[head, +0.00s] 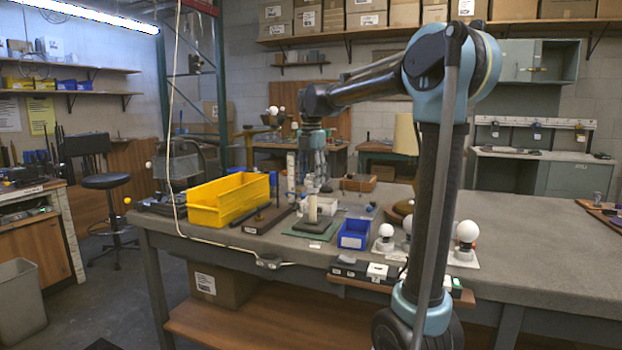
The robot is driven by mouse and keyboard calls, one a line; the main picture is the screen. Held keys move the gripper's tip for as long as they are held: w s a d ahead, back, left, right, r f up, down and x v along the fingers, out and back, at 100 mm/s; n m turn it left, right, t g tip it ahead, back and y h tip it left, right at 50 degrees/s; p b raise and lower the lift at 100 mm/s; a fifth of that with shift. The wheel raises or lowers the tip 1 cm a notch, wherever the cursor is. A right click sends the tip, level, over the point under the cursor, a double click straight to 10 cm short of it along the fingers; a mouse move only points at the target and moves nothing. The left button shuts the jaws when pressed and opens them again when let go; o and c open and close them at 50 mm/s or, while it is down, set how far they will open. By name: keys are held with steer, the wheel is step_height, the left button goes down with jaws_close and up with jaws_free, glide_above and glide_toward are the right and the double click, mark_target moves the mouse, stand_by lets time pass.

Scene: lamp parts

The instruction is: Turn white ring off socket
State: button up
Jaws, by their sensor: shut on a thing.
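My gripper (313,184) points straight down over the workbench and is shut at the top of a pale upright socket (312,209). The white ring is between or just under the fingertips, too small and covered to see clearly. The socket stands upright on a dark block on a green mat (298,235). I cannot tell whether the ring is still on the thread.
A yellow bin (228,201) stands left of the socket and a small blue bin (353,234) to its right. White bulbs (467,232) stand further right. A pale cable (200,240) runs along the front edge. The bench's right side is mostly clear.

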steer(key=n, duration=0.4)
steer(key=shift+d+n, duration=0.15)
steer(key=shift+n, duration=0.75)
steer(key=shift+d+n, duration=0.15)
steer(key=shift+n, duration=1.35)
steer(key=o, duration=1)
steer(key=shift+o, duration=0.2)
